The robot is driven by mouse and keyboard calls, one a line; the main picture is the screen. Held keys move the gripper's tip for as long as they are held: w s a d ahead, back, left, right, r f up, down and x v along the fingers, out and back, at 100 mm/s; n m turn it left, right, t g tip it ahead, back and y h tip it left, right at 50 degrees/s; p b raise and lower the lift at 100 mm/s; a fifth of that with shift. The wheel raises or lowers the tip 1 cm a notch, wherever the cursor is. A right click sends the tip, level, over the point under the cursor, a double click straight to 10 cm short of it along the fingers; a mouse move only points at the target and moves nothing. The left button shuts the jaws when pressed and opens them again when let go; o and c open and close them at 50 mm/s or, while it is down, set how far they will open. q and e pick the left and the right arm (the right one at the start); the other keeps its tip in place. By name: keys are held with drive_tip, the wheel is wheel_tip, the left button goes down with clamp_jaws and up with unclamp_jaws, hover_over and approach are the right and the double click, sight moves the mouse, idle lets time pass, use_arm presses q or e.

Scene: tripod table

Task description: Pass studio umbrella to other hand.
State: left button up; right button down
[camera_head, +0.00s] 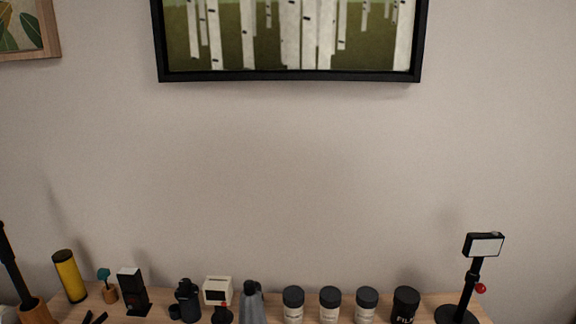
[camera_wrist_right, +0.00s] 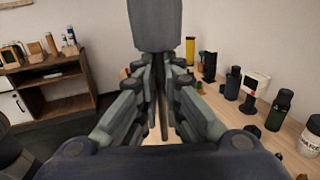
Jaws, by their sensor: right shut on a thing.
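The studio umbrella (camera_wrist_right: 155,25) is a grey folded canopy with a thin dark shaft, upright in the right wrist view. My right gripper (camera_wrist_right: 160,82) is shut on its shaft, just below the canopy. The lower shaft shows between and below the fingers. In the head view a grey tapered shape (camera_head: 254,308) at the bottom edge seems to be the top of the umbrella. My right gripper is out of the head view.
A wooden table (camera_wrist_right: 225,122) carries a yellow cylinder (camera_head: 70,277), a black box (camera_head: 132,291), a dark bottle (camera_head: 187,298), a white box (camera_head: 218,290), several dark-lidded jars (camera_head: 330,304) and a small light on a stand (camera_head: 484,245). A brown shelf (camera_wrist_right: 52,82) stands at left in the wrist view.

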drive_tip(key=w+d+f+m+t+h, duration=0.1)
drive_tip(key=d+f+m+t+h, duration=0.1)
drive_tip(key=d+m+t+h, duration=0.3)
drive_tip(key=w+d+f+m+t+h, duration=0.1)
drive_tip(key=d+f+m+t+h, duration=0.2)
drive_tip(key=d+m+t+h, duration=0.3)
drive_tip(key=d+m+h, duration=0.2)
drive_tip(key=d+h, duration=0.3)
drive_tip(key=d, duration=0.5)
drive_tip(key=shift+w+f+m+t+h, duration=0.15)
drive_tip(key=shift+w+m+t+h, duration=0.15)
drive_tip(key=shift+h, duration=0.1)
drive_tip(key=shift+f, duration=0.25)
